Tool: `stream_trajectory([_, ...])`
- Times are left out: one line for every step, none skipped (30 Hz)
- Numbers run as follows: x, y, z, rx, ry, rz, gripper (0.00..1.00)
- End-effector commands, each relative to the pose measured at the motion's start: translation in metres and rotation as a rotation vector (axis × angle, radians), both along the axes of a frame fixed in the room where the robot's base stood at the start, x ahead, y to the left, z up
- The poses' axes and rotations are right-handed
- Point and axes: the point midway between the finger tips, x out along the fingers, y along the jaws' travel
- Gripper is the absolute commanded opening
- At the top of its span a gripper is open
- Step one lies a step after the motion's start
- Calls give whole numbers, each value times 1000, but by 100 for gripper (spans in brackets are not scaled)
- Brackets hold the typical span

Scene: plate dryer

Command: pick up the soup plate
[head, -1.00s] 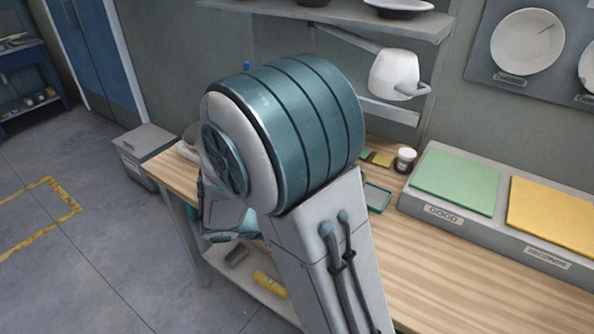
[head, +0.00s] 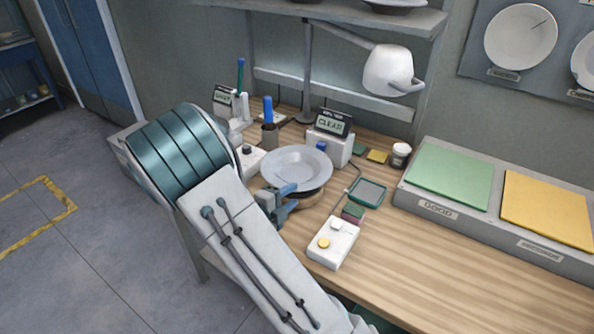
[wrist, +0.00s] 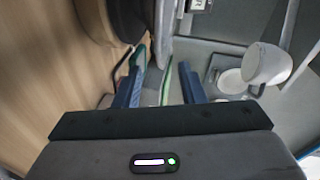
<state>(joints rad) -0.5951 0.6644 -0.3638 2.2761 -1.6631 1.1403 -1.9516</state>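The soup plate (head: 297,164) is a pale grey-white dish with a wide rim. In the head view it sits level on a round wooden stand (head: 309,200) on the bench. My gripper (head: 290,199) is at the plate's near left edge, beside the stand, with blue fingers one above the other. The upper finger overlaps the near rim in the picture; I cannot tell whether it touches. In the wrist view my gripper (wrist: 162,62) has its fingers spread, with no clear grip on anything. The plate's edge is hard to make out there.
A white box with a yellow button (head: 332,244) stands in front of the plate. A display box (head: 328,146) stands behind it. A green-rimmed tray (head: 367,192) lies to the right. The lamp (head: 390,70) hangs above. Green (head: 449,176) and yellow pads are at right; the front right bench is clear.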

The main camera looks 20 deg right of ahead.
Motion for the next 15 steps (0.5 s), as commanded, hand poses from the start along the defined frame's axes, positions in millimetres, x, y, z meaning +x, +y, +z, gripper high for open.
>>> stream_trajectory([1,-3,0,0,-1,-1,36])
stream_trajectory([2,-4,-1,1,0,-1,36])
stream_trajectory([4,-6,-1,2,-1,-1,36])
stream_trajectory([5,-8,-1,2,-1,-1,36])
stream_trajectory([7,-11,-2,2,-1,-1,36])
stream_trajectory([11,-15,-3,0,1,-2,36])
stream_trajectory([13,-20,-4,0,1,-4,36])
stream_trajectory([17,-23,-5,0,1,-4,36])
stream_trajectory([21,-28,-6,0,1,-3,36])
stream_trajectory([23,-32,-7,0,1,-4,36])
stream_trajectory([24,-36,-8,0,0,-4,36])
stream_trajectory([27,-39,-9,0,-2,-3,36])
stream_trajectory([28,-42,-10,1,-1,-3,36])
stream_trajectory([29,-44,-10,1,-1,-3,36])
stream_trajectory([30,-45,-11,1,-1,-2,36])
